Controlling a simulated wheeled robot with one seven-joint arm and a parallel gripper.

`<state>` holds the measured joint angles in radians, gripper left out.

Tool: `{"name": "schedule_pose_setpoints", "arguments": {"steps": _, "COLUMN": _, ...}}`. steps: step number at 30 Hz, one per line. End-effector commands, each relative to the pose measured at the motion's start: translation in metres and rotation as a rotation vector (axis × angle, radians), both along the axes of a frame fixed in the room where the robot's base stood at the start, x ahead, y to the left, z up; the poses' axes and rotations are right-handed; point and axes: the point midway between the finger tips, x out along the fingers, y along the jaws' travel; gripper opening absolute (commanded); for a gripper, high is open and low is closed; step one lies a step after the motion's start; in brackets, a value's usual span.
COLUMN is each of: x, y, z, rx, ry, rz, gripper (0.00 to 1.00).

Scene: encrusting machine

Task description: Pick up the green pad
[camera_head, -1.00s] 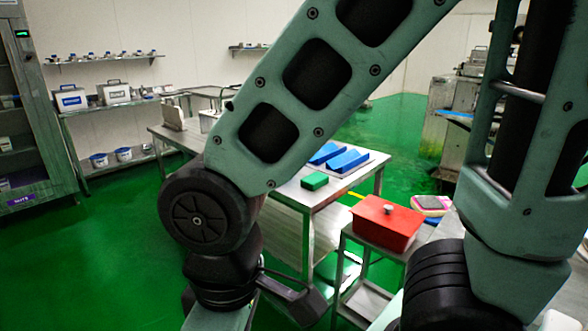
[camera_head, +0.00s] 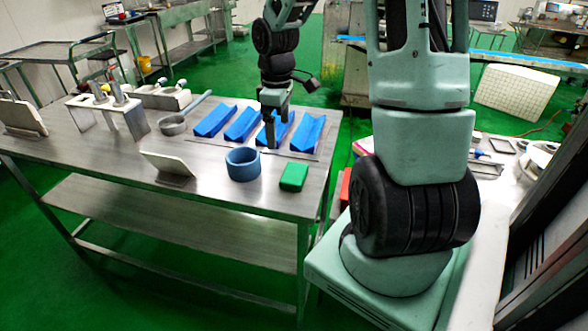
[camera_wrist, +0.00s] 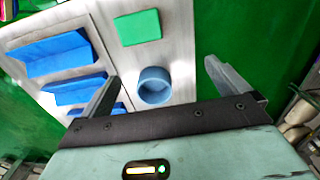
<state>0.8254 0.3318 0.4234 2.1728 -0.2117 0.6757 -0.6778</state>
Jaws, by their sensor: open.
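The green pad (camera_head: 293,177) lies flat near the front right corner of the steel table (camera_head: 120,170). It also shows in the wrist view (camera_wrist: 138,27), above and between the fingers, near the table edge. My gripper (camera_head: 270,132) is above the back part of the table, among the blue trays, behind the pad. In the wrist view my gripper (camera_wrist: 163,82) has its two fingers wide apart with nothing between them in its grasp. The pad is apart from both fingers.
A blue round container (camera_head: 243,164) stands left of the pad. Several blue angled trays (camera_head: 215,121) line the back right of the table. A tilted plate stand (camera_head: 168,165) and a handled pan (camera_head: 173,124) stand further left.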

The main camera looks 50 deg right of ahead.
Motion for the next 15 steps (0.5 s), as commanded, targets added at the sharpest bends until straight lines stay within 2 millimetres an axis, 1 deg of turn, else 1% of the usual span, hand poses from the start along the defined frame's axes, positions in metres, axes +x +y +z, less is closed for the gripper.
{"name": "schedule_pose_setpoints", "arguments": {"steps": 1, "x": -0.004, "y": -0.019, "z": 0.003, "rx": 0.001, "ry": 0.001, "rz": -0.017, "gripper": 1.00}}
{"name": "schedule_pose_setpoints", "arguments": {"steps": 3, "x": -0.008, "y": -0.034, "z": 0.003, "rx": 0.000, "ry": 0.001, "rz": -0.024, "gripper": 1.00}}
{"name": "schedule_pose_setpoints", "arguments": {"steps": 6, "x": -0.012, "y": -0.046, "z": -0.001, "rx": -0.001, "ry": 0.002, "rz": -0.027, "gripper": 1.00}}
{"name": "schedule_pose_setpoints", "arguments": {"steps": 8, "x": -0.013, "y": -0.049, "z": -0.007, "rx": 0.000, "ry": 0.003, "rz": -0.027, "gripper": 1.00}}
{"name": "schedule_pose_setpoints", "arguments": {"steps": 11, "x": -0.013, "y": -0.048, "z": -0.024, "rx": 0.001, "ry": 0.005, "rz": -0.026, "gripper": 1.00}}
{"name": "schedule_pose_setpoints", "arguments": {"steps": 15, "x": -0.013, "y": -0.048, "z": -0.053, "rx": 0.002, "ry": 0.005, "rz": -0.026, "gripper": 1.00}}
